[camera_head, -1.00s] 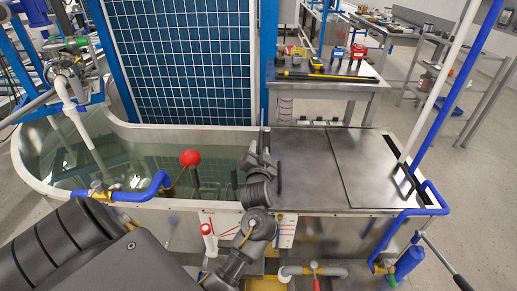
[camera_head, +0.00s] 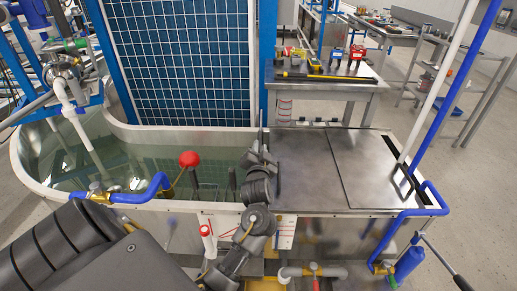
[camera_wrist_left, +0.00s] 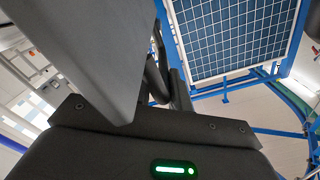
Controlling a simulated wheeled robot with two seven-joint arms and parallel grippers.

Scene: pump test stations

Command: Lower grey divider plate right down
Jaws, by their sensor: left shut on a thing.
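My left gripper (camera_head: 262,155) is at the tank's right part, beside the left edge of the flat metal cover. It is shut on the grey divider plate, which shows in the left wrist view as a large flat grey surface (camera_wrist_left: 95,50) close to the camera. In the head view the plate is nearly edge-on and mostly hidden by my gripper, so its lower edge and how deep it sits cannot be told. The water tank (camera_head: 70,196) lies left of the gripper. My right gripper is not in view.
A metal cover (camera_head: 305,160) closes the tank's right end. A blue gridded panel (camera_head: 185,65) rises behind. A bench with tools (camera_head: 345,85) stands at the back right.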

